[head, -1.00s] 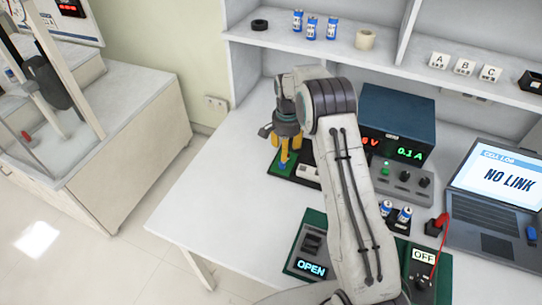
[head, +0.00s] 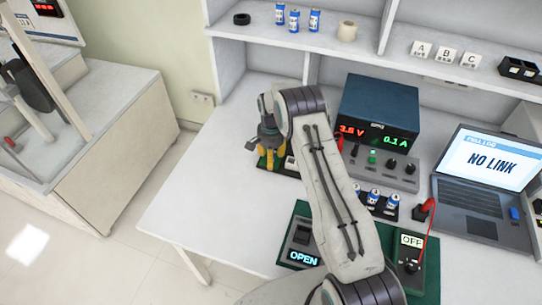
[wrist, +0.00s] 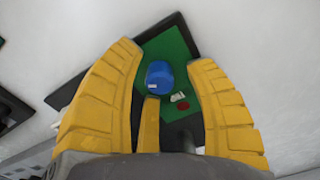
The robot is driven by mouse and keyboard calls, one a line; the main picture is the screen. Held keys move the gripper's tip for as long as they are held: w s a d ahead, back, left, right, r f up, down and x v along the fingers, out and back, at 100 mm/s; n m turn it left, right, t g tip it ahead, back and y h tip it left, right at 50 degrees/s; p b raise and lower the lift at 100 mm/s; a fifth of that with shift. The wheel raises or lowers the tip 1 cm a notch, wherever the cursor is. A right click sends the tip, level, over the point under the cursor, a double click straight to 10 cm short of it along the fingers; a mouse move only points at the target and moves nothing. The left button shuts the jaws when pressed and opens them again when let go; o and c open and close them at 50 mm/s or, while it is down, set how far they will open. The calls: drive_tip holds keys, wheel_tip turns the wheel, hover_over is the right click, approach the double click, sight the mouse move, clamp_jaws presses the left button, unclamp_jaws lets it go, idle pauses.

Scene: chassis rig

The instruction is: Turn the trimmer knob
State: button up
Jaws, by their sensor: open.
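The trimmer knob (wrist: 159,76), a blue round cap with a small white mark, stands on a green board (wrist: 168,48) in the wrist view. My gripper (wrist: 165,60) has its yellow fingers open, with the knob in the gap between them. I see no finger clearly touching the knob. In the head view, my gripper (head: 268,158) points down over the board at the back left of the bench, and the knob is hidden there.
A power supply (head: 380,112) stands right of my arm, with a control box (head: 383,167) in front. A laptop (head: 490,180) reading NO LINK is at right. A green panel (head: 302,236) showing OPEN lies in front. The bench's left part is clear.

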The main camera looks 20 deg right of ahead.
clamp_jaws()
idle(0.5)
drive_tip(key=shift+f+n+b, duration=0.25)
drive_tip(key=shift+n+b, duration=0.35)
drive_tip(key=shift+b, duration=0.5)
drive_tip(key=shift+s+r+n+b, duration=0.1)
drive_tip(key=shift+r+n+b, duration=0.1)
drive_tip(key=shift+n+b, duration=0.4)
unclamp_jaws()
